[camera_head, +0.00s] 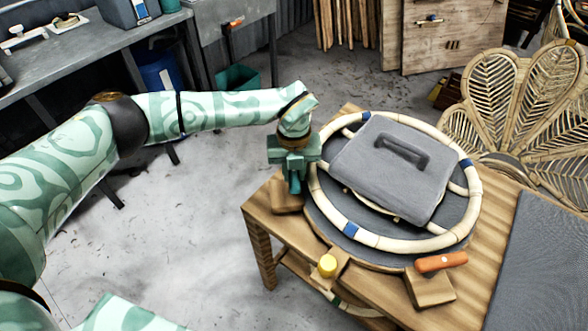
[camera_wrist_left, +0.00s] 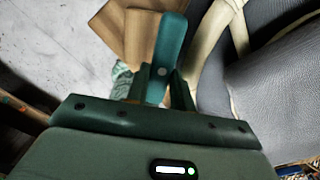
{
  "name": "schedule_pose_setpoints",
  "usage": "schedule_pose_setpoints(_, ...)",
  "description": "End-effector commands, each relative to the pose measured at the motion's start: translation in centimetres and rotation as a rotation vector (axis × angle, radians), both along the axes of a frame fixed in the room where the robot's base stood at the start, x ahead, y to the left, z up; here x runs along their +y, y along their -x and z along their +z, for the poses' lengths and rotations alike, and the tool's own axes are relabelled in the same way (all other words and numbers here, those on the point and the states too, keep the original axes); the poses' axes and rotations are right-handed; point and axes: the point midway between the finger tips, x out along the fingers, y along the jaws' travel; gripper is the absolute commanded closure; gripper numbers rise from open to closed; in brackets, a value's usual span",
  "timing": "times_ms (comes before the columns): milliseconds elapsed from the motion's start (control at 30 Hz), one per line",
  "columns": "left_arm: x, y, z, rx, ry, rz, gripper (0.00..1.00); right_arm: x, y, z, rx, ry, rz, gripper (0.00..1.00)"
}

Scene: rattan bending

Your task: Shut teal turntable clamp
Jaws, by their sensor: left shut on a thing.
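The teal clamp (camera_head: 295,187) sits on a wooden block (camera_head: 284,197) at the left edge of the dark round turntable (camera_head: 322,222). My left gripper (camera_head: 294,165) is above that block, shut on the clamp's teal lever. In the left wrist view the lever (camera_wrist_left: 171,38) shows between the two fingers (camera_wrist_left: 162,84) and sticks out past them. The clamp's base is partly hidden by the gripper, and I cannot tell the lever's exact angle. A pale rattan ring (camera_head: 399,242) with blue bands lies on the turntable. My right gripper is not in view.
A grey pad (camera_head: 375,178) with a handle lies within the ring. The wooden table (camera_head: 258,212) ends just left of the gripper. A woven petal-shaped chair back (camera_head: 528,100) stands at right.

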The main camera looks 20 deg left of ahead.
Motion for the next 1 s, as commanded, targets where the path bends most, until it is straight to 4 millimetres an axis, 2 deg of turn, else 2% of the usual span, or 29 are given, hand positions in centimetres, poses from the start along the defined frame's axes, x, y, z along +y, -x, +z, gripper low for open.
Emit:
schedule_pose_setpoints(500,0.4,0.1,0.4,-0.002,-0.001,-0.419,0.99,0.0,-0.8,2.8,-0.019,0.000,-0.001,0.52)
schedule_pose_setpoints(1000,0.9,-0.1,0.2,-0.001,0.000,-0.894,0.99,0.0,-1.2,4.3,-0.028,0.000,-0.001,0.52)
